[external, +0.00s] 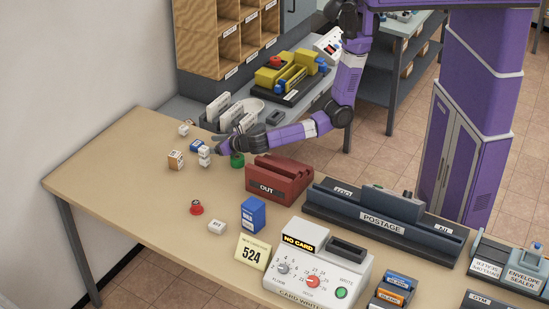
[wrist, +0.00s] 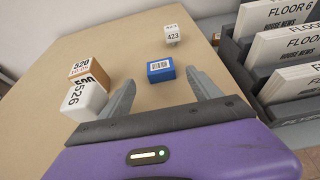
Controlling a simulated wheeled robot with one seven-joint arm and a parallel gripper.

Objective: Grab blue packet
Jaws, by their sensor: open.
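The blue packet (wrist: 160,69) is a small blue box with a white barcode label on the tan table. In the wrist view it lies between the lines of the two fingers, around and just beyond their tips. My gripper (wrist: 160,77) is open and empty. In the external view my gripper (external: 213,146) reaches low over the table's far side, close to the small blue packet (external: 197,145). Whether a finger touches the packet cannot be told.
A white box marked 526 (wrist: 85,100) sits close beside the left finger, with a tan box marked 520 (wrist: 90,71) behind. A white box marked 423 (wrist: 172,34) stands farther off. A grey mail rack (wrist: 240,70) is at right. A larger blue box (external: 253,214) stands nearer the camera.

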